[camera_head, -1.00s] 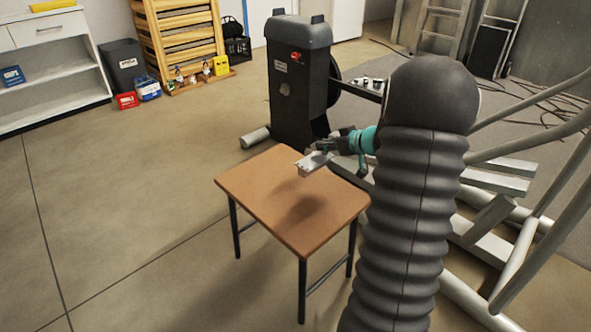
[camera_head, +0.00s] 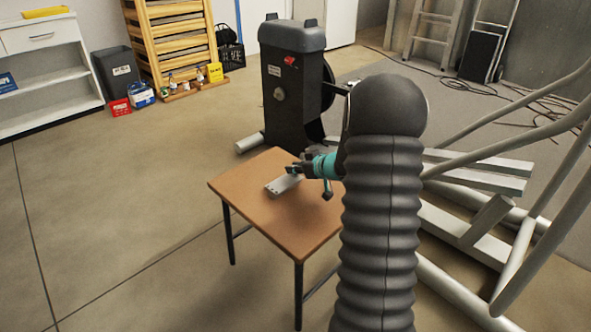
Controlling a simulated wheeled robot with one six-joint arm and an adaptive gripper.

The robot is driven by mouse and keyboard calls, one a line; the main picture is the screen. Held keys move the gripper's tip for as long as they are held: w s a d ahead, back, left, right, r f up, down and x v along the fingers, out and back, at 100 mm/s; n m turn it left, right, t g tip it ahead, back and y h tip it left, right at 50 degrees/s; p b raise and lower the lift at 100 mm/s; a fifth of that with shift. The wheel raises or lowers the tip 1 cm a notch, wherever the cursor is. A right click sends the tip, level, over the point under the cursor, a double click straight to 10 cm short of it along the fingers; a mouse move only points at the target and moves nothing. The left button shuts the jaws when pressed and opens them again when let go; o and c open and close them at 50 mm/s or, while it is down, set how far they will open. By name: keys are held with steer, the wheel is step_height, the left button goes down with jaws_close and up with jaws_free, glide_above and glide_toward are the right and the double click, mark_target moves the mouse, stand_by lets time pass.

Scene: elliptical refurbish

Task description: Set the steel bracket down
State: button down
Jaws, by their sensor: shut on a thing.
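The steel bracket (camera_head: 281,185) is a small light-grey metal piece with a hole or two at its near end. It lies low over the brown table (camera_head: 266,222), at or very near the tabletop; I cannot tell for certain whether it touches. My gripper (camera_head: 296,171) is dark with teal parts and is shut on the bracket's far end. The fingertips are small and partly hidden behind the bracket and wrist. My dark ribbed arm covers the table's right side.
The black elliptical machine housing (camera_head: 292,85) stands just behind the table. Its grey frame tubes (camera_head: 490,180) fill the right. White shelves (camera_head: 45,65), a dark bin (camera_head: 118,70) and a wooden rack (camera_head: 172,40) stand at the back left. The tabletop's front and left are clear.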

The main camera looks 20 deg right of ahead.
stand_by(0.3)
steer(key=c, duration=1)
jaws_free()
steer(key=shift+c, duration=0.2)
